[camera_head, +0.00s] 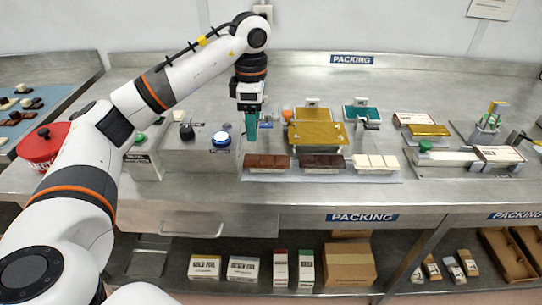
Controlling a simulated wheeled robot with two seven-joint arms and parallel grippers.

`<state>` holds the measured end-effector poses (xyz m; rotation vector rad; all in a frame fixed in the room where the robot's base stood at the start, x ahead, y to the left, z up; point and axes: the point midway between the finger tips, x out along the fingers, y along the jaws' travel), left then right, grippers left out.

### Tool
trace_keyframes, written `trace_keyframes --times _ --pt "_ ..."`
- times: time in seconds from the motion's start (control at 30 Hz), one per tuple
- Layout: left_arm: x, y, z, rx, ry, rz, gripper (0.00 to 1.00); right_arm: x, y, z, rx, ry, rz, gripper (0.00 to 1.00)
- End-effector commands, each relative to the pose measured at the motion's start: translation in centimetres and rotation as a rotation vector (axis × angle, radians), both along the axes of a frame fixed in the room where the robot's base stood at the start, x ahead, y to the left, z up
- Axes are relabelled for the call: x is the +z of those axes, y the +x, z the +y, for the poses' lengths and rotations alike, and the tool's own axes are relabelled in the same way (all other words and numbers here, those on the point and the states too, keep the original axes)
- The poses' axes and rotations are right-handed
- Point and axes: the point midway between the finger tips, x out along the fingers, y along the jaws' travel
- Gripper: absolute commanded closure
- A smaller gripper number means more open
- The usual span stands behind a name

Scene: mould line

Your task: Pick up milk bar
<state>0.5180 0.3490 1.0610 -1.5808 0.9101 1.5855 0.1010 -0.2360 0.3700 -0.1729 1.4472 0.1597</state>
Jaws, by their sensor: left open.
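Three chocolate bars lie in a row near the front of the steel bench. The milk bar (267,162) is the medium-brown one on the left. The darker bar (321,161) is in the middle and the white bar (376,163) is on the right. My left gripper (251,137) points down above the bench, behind and a little left of the milk bar. It is open and apart from the bar, with nothing seen between its fingers. My right gripper is not in view.
A gold sheet (318,134) lies behind the bars, with a teal piece (361,113) beyond it. A box with a blue button (221,139) stands left of the milk bar. A red bin (42,145) is at far left. Packing equipment (465,157) is at right.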

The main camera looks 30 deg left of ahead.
Motion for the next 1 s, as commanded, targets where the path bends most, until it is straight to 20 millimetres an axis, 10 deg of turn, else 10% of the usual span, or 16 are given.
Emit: trace_keyframes --times 0.2,1.0 --pt "-3.5 0.0 0.0 0.0 -0.001 0.002 0.3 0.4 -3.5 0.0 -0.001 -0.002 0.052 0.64" --pt "-9.5 -0.1 -0.6 -0.001 -0.004 -0.001 0.3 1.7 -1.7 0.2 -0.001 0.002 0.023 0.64"
